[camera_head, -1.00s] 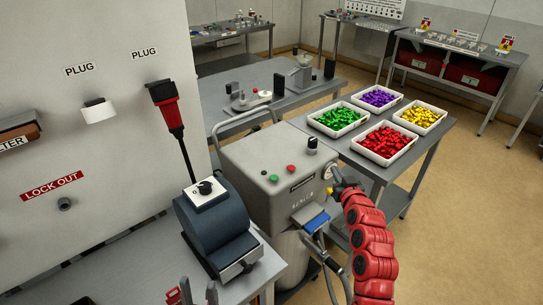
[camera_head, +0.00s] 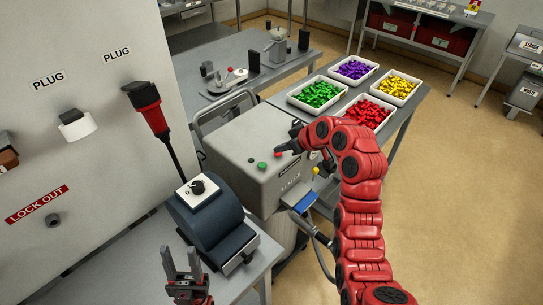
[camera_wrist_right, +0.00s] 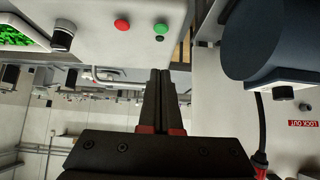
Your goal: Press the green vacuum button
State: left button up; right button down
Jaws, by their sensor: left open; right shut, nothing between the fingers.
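The green button (camera_head: 262,166) sits on the top of the grey vacuum box (camera_head: 236,150), left of a red button (camera_head: 278,154). My right gripper (camera_head: 281,149) is shut and empty, reaching over the box from the right, close to the red button in the head view. In the right wrist view, its closed fingertips (camera_wrist_right: 160,72) appear below the green button (camera_wrist_right: 161,28), with the red button (camera_wrist_right: 122,25) to the left. A gap shows between tips and button in that picture. My left gripper (camera_head: 181,262) is open and empty at the bottom, in front of the table.
A dark blue rounded machine (camera_head: 215,222) with a knob stands on the front table. A red-handled plug (camera_head: 146,105) hangs at the wall. Trays of green (camera_head: 317,94), purple, yellow and red pieces fill the table behind the box. Open floor lies at right.

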send_over(266, 171)
jog(key=f, duration=0.6)
jog(key=shift+s+f, duration=0.25)
jog(key=shift+f, duration=0.15)
notch_tip(266, 171, down, 2)
jog(key=shift+w+a+f, duration=0.1)
jog(key=shift+a+f, duration=0.05)
jog(key=shift+f, duration=0.8)
jog(key=shift+f, duration=0.1)
